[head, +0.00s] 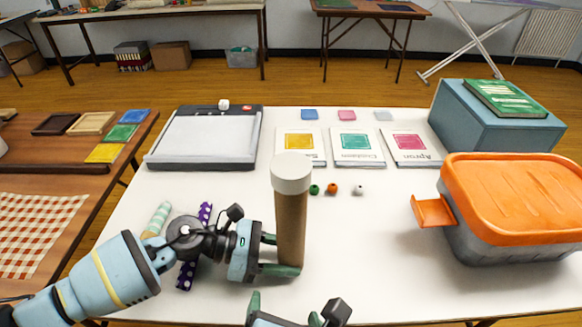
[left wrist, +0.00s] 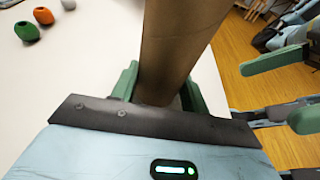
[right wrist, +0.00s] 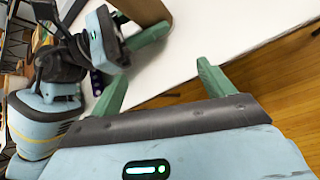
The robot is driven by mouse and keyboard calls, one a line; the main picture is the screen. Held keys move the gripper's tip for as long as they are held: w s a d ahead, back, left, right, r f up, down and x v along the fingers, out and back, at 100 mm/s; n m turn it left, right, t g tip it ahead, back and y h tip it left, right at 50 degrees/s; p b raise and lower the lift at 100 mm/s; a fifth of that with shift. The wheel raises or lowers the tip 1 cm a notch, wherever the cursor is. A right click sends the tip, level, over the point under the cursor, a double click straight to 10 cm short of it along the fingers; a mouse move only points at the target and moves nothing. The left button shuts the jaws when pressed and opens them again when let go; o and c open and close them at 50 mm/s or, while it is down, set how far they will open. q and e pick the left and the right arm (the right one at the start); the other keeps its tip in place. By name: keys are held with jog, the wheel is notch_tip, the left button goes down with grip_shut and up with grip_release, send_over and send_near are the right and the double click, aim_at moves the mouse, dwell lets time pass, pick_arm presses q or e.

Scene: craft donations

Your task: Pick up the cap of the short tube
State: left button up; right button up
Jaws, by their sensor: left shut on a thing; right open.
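A brown cardboard tube (head: 291,225) with a white cap (head: 292,172) stands upright on the white table. The cap sits on its top end. My left gripper (head: 280,255) is shut on the tube near its base. The tube also fills the space between the fingers in the left wrist view (left wrist: 178,45), where its cap is out of frame. My right gripper (head: 284,308) is open and empty at the table's front edge, in front of the tube. In the right wrist view, its fingers (right wrist: 162,78) are apart, with the tube (right wrist: 146,10) beyond them.
A purple dotted roll (head: 187,272) and a striped pale roll (head: 158,217) lie behind my left arm. Several beads (head: 332,189) lie right of the tube. An orange-lidded bin (head: 510,245) stands right, and a paper trimmer (head: 205,140) back left.

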jog(key=w+r+n+t, duration=0.3)
jog(key=r+t, duration=0.1)
jog(key=r, duration=0.8)
jog(key=n+t+h, duration=0.1)
jog(key=t, duration=0.1)
send_near(291, 184)
jog(key=w, duration=0.3)
jog(key=shift+w+a+f, duration=0.1)
jog(key=shift+w+f, duration=0.2)
jog(key=shift+w, duration=0.75)
jog(key=shift+w+d+f, duration=0.1)
jog(key=shift+w+f, duration=0.2)
jog(key=shift+w, duration=0.8)
jog(key=shift+w+a+f, duration=0.1)
jog(key=shift+w+f, duration=0.2)
jog(key=shift+w, duration=0.75)
jog(key=shift+w, duration=0.1)
jog(key=shift+w+f, duration=0.2)
jog(key=shift+w, duration=1.05)
jog(key=shift+w+f, duration=0.15)
jog(key=shift+w, duration=1.1)
jog(key=c, duration=1.1)
jog(key=shift+o, duration=0.2)
notch_tip(291, 184, up, 10)
